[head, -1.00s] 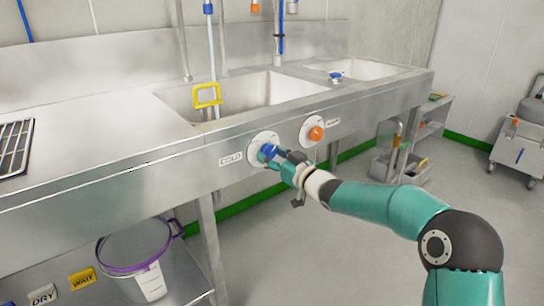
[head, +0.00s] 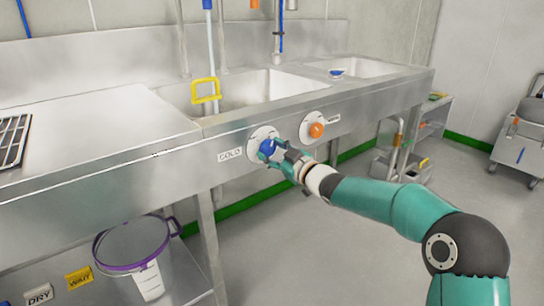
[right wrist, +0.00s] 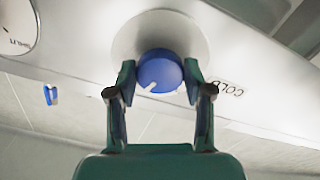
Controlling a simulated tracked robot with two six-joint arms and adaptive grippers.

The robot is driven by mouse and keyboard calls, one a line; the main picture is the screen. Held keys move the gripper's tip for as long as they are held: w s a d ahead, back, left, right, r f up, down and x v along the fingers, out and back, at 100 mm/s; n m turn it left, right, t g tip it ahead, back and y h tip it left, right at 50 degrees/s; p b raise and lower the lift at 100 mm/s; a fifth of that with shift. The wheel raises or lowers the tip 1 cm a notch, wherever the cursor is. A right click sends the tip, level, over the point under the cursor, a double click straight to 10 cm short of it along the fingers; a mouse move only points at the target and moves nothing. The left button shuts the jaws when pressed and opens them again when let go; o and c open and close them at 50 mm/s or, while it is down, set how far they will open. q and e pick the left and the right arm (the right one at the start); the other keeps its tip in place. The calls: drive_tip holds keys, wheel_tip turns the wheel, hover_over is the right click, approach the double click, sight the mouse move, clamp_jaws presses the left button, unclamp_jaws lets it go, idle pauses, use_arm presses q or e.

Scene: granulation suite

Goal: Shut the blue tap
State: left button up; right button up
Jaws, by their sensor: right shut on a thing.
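The blue tap (head: 267,149) is a round knob on a pale disc on the sink's front panel, beside a COLD label (head: 230,155). In the right wrist view the blue tap (right wrist: 160,72) sits between the two fingers and shows a white mark on its lower edge. My right gripper (head: 271,154) is shut on the blue tap, one finger on each side; it also shows in the right wrist view (right wrist: 160,84). My left gripper is not in view.
An orange tap (head: 316,130) sits on the same panel to the right. A purple-rimmed bucket (head: 135,245) stands on the lower shelf.

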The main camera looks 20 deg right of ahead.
drive_tip(key=n+b, duration=0.1)
drive_tip(key=n, duration=0.2)
drive_tip(key=shift+f+n+b, duration=0.2)
drive_tip(key=shift+n+b, duration=0.15)
drive_tip(key=shift+n, duration=0.05)
drive_tip(key=n+b, duration=0.1)
drive_tip(key=n, duration=0.2)
drive_tip(key=shift+n+b, duration=0.3)
drive_tip(key=shift+b, duration=0.05)
drive_tip(key=n+b, duration=0.1)
drive_tip(key=n, duration=0.2)
drive_tip(key=shift+a+f, duration=0.1)
drive_tip(key=shift+n+b, duration=0.65)
drive_tip(key=shift+n, duration=0.75)
drive_tip(key=o, duration=1.2)
drive_tip(key=shift+c, duration=0.2)
drive_tip(key=shift+r, duration=0.2)
drive_tip(key=shift+s, duration=0.1)
